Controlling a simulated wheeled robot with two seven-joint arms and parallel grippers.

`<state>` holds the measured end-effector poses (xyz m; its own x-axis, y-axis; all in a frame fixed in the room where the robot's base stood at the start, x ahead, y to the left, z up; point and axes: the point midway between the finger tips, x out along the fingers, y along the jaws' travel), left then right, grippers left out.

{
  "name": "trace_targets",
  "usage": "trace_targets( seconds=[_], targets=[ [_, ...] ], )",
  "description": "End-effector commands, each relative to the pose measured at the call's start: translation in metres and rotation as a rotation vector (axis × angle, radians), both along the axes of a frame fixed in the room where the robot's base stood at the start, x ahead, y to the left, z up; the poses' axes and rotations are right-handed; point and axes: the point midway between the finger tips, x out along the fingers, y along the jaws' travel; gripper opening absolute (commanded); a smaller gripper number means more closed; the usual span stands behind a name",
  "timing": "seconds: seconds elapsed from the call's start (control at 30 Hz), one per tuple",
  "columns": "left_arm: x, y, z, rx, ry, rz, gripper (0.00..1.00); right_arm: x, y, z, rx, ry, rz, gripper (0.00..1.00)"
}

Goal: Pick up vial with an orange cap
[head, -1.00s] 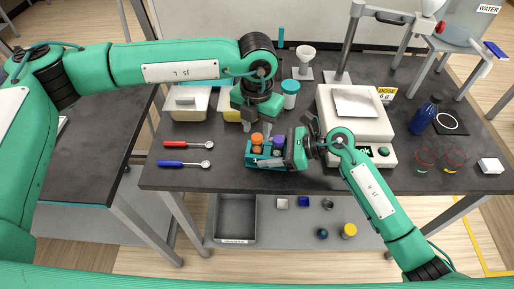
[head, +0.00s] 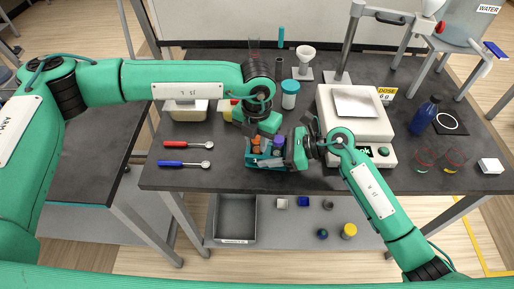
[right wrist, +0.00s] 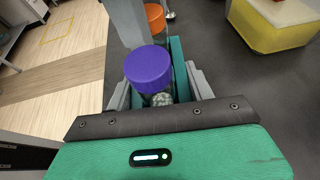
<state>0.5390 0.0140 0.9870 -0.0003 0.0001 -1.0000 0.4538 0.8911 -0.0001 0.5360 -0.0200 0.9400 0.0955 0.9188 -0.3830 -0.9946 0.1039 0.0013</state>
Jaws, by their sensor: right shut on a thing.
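The vial with the orange cap (head: 256,143) stands in a small teal rack (head: 262,166), beside a vial with a purple cap (head: 278,142). Both caps show in the right wrist view, the purple cap (right wrist: 149,69) close and the orange cap (right wrist: 155,14) behind it. My right gripper (head: 266,160) is shut on the rack, its grey fingers on either side of the purple-capped vial. My left gripper (head: 256,133) is above the orange cap, its fingers apart. A grey finger stands left of the orange cap in the right wrist view. The vial's body is mostly hidden.
A scale (head: 355,120) stands to the right and a teal-lidded jar (head: 290,93) behind. A yellow-and-white block (right wrist: 277,24) is near the left gripper.

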Motion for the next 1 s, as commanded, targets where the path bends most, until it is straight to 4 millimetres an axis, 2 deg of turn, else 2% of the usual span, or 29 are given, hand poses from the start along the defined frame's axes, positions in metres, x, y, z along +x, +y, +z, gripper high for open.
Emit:
trace_targets(
  seconds=[0.27, 0.7, 0.83, 1.0],
  targets=[
    [0.0, 0.0, 0.007, -0.001, -0.002, 0.0, 0.04, 0.0, 0.0, 0.0, 0.0, 0.0, 0.0, 0.28],
    [0.0, 0.0, 0.085, 0.0, -0.001, 0.0, 0.04, 0.0, 0.0, 0.0, 0.0, 0.0, 0.0, 0.28],
    [0.0, 0.0, 0.097, -0.001, -0.002, 0.0, 0.04, 0.0, 0.0, 0.0, 0.0, 0.0, 0.0, 0.28],
    [0.0, 0.0, 0.101, 0.0, 0.0, 0.0, 0.04, 0.0, 0.0, 0.0, 0.0, 0.0, 0.0, 0.28]
  ],
)
